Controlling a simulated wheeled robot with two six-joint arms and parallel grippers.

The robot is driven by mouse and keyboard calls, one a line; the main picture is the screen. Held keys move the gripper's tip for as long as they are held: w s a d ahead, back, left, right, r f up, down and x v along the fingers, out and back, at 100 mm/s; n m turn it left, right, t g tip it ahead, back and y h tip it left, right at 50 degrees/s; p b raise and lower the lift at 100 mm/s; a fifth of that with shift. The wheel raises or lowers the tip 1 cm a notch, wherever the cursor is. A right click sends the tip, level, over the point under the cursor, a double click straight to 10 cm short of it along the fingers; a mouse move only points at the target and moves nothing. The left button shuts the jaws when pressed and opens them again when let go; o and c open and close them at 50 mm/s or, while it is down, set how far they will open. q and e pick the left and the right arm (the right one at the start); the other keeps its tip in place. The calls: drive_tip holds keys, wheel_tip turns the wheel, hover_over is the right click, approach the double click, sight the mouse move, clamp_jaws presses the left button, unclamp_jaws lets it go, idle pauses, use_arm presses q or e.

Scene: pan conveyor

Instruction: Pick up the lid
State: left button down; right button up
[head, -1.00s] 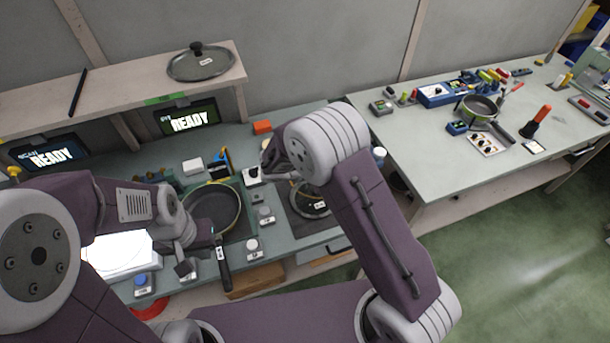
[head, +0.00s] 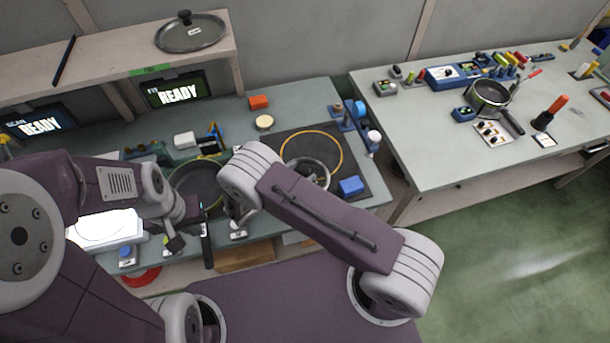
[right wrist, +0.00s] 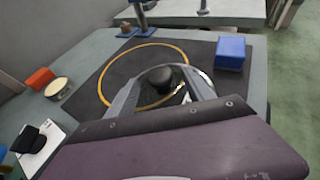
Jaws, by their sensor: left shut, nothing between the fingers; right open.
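A round lid with a metal rim (head: 323,168) lies on the dark mat at the lower edge of a yellow ring, partly hidden by my right arm in the head view. In the right wrist view its black knob (right wrist: 158,77) appears between the finger outlines; contact cannot be told. My left gripper (head: 180,232) is shut and empty by the pan's handle. Another lid with a black knob (head: 190,34) lies on the shelf.
A dark pan (head: 190,178) sits on the bench between my grippers. A blue box (head: 351,186) is on the mat's right; an orange block (head: 259,102) and a round tin (head: 264,122) are behind. A side table (head: 430,150) holds another pan and tools.

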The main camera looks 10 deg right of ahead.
sight(308, 167)
drive_tip(key=shift+w+d+r+p, duration=0.1)
drive_tip(key=shift+w+d+p, duration=0.1)
drive_tip(key=shift+d+p, duration=0.15)
drive_tip(key=p+x, duration=0.1)
drive_tip(key=x, duration=0.3)
drive_tip(key=shift+d+r, duration=0.1)
drive_tip(key=shift+w+d, duration=0.15)
drive_tip(key=c, duration=0.5)
clamp_jaws()
wheel_tip(308, 167, up, 4)
drive_tip(key=shift+r+b, duration=0.15)
drive_tip(key=shift+b, duration=0.15)
drive_tip(key=s+d+r, duration=0.3)
drive_tip(key=s+r, duration=0.3)
drive_tip(key=s, duration=0.5)
drive_tip(key=shift+s+r+b, duration=0.2)
drive_tip(key=shift+r+b, duration=0.1)
drive_tip(key=shift+b, duration=0.1)
